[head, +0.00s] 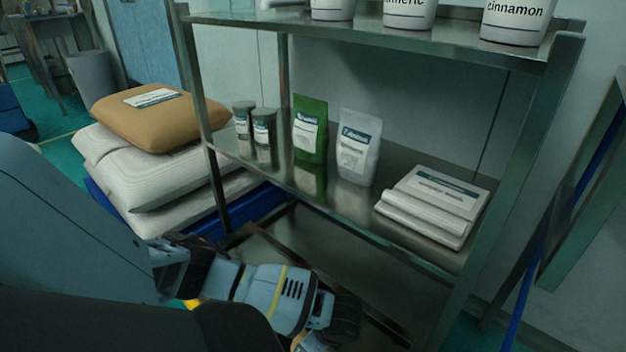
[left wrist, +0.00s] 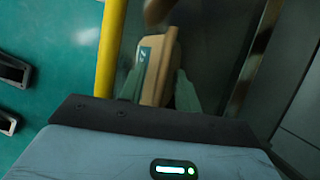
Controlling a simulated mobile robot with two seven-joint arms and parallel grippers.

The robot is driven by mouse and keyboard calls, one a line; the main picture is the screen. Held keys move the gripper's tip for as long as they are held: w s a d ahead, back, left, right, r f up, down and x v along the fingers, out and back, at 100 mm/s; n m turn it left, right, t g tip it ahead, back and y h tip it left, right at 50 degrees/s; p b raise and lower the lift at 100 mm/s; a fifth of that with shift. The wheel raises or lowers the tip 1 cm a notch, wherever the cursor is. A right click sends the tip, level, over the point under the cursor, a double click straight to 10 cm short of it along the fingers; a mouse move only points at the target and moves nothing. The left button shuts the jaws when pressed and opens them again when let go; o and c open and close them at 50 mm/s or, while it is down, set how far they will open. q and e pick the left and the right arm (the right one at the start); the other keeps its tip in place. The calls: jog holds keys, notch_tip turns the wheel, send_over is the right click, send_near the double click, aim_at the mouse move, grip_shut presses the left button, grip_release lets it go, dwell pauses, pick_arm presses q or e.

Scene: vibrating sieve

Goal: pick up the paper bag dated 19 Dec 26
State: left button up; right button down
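In the left wrist view a tan paper bag (left wrist: 157,68) with a teal label stands between the two fingers of my left gripper (left wrist: 162,82). The fingers are spread, one on each side of the bag, and a narrow gap seems to show beside the right finger. Any date on the bag is not readable. In the head view my left arm reaches down to the lower part of the metal rack, and its own wrist hides the fingers. A small tan patch shows at the bottom edge there. My right gripper is in neither view.
The rack's middle shelf (head: 335,200) carries two tins (head: 263,130), a green pouch (head: 310,130), a white pouch (head: 357,148) and flat white bags (head: 435,205). Spice tubs (head: 410,12) stand on top. Stacked sacks (head: 160,120) lie left. A yellow post (left wrist: 109,50) is close to my left gripper.

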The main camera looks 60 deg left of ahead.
pick_arm(q)
jog(key=shift+c, duration=0.2)
grip_shut()
dwell(1.2)
